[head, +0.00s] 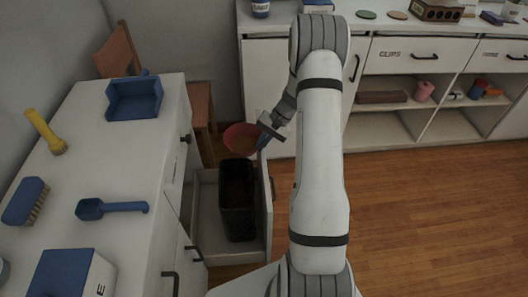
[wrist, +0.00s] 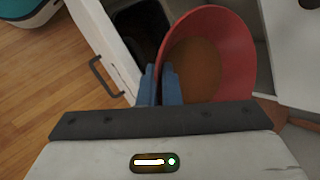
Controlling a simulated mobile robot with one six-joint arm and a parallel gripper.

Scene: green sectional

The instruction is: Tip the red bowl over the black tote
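The red bowl (head: 241,138) is held by its rim in my gripper (head: 265,140), above the far end of the black tote (head: 237,205). In the wrist view the red bowl (wrist: 235,45) is tilted and has brown contents or a brown inner bottom. The blue fingers of my gripper (wrist: 160,82) are shut on its near left rim. The black tote stands in an open drawer, and some brown shows inside it in the head view. In the wrist view the black tote (wrist: 140,30) is partly hidden behind the bowl.
The white open drawer (head: 208,215) surrounds the tote. A white counter (head: 105,150) on the left holds a blue dustpan (head: 134,98), a yellow flashlight (head: 45,131), a blue brush (head: 25,201) and a blue scoop (head: 110,208). A wooden chair (head: 118,50) stands behind. Floor at right is clear.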

